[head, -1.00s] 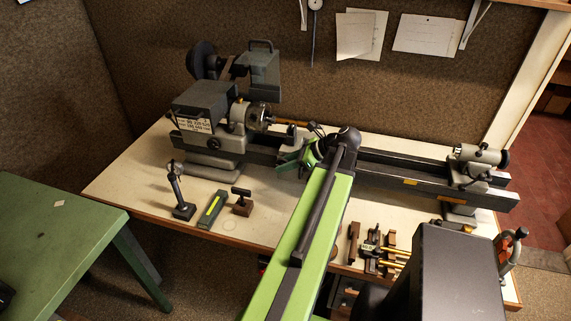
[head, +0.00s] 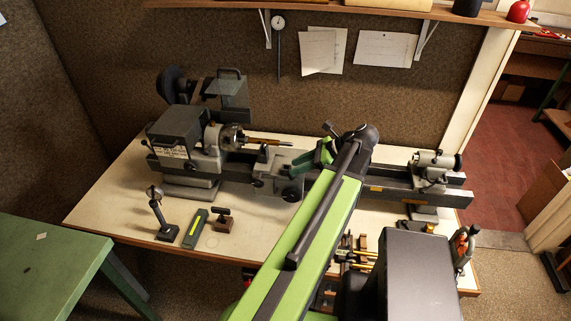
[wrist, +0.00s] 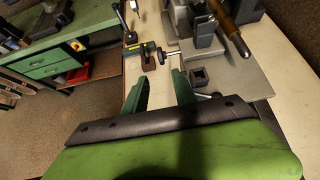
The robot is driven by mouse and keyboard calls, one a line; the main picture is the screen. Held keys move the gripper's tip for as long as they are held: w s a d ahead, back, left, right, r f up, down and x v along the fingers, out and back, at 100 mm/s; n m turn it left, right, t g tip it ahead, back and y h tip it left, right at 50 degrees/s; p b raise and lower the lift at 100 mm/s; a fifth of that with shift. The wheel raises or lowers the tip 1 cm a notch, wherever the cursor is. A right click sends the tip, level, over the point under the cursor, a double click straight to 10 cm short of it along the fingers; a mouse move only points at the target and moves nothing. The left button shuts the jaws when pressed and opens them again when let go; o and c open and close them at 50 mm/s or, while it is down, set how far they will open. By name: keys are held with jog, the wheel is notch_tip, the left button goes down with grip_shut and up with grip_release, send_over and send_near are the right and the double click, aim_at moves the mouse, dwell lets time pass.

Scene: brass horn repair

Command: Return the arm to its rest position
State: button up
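My arm stretches over the workbench, and my gripper (head: 325,152) is at its far end above the lathe bed. The wrist view shows my gripper (wrist: 158,82) with its two green fingers spread apart and nothing between them. The lathe (head: 185,140) stands on the bench, its chuck (head: 232,137) at the left. A slim brown and brass-coloured rod (head: 268,141) sticks out of the chuck to the right. It also shows in the wrist view (wrist: 228,22). My arm hides part of the lathe bed.
A small stand (head: 160,215), a green-marked block (head: 195,228) and a dark tool (head: 223,220) are on the bench's front left. A tailstock (head: 433,165) is at the right. A green table (head: 45,262) stands left. A shelf (head: 350,9) hangs above.

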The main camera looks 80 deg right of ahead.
jog(key=shift+s+r, duration=0.15)
jog(key=shift+s, duration=0.1)
